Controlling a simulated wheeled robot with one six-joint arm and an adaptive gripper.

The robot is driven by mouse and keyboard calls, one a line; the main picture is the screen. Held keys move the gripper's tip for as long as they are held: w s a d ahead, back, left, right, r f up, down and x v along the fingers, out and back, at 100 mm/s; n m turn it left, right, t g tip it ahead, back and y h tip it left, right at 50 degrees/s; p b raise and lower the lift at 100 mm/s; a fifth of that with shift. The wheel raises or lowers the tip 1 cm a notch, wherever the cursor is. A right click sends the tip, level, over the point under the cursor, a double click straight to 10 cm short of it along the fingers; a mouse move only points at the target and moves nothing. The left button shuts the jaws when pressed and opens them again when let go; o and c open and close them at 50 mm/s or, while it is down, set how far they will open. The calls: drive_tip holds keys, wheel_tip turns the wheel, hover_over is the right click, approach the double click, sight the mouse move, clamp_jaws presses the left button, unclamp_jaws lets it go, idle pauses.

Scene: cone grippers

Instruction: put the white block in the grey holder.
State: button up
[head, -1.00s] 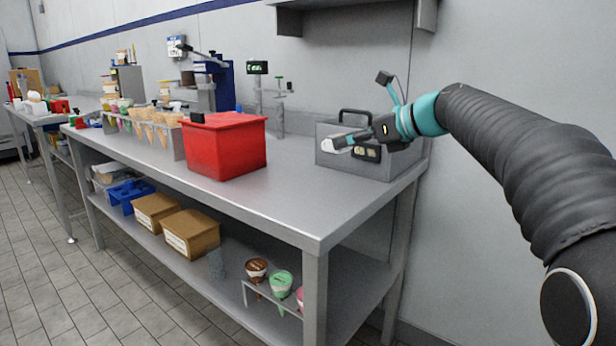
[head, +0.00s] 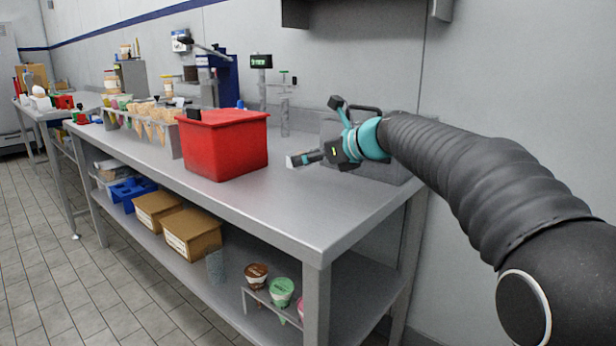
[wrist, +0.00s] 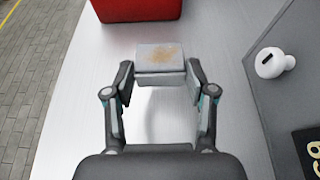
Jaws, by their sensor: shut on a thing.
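The white block (wrist: 160,58) is between my gripper's fingertips in the wrist view. Its upper face is greyish with a brown stain. My gripper (wrist: 160,80) is shut on it, above the metal table. A grey rack with cones (head: 172,141) stands behind the red bin on the left. I cannot tell for sure which grey thing is the holder.
The red bin (head: 228,150) stands on the metal table (head: 300,215), and its edge shows in the wrist view (wrist: 135,8). A grey box (wrist: 290,75) with a white knob (wrist: 272,62) stands close on the right. The tabletop front is clear.

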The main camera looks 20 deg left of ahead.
sight(310, 188)
drive_tip(key=shift+a+f, duration=0.15)
drive_tip(key=shift+a, duration=0.1)
drive_tip(key=shift+f+b, duration=0.5)
drive_tip(key=shift+f, duration=1.45)
drive_tip(key=shift+f, duration=0.2)
drive_tip(key=o, duration=1.2)
drive_tip(key=shift+r, duration=0.2)
drive_tip(key=shift+d+r, duration=0.1)
drive_tip(key=shift+d, duration=0.15)
drive_tip(key=v, duration=1.1)
drive_tip(key=shift+s+d, duration=0.15)
drive_tip(key=shift+d, duration=0.1)
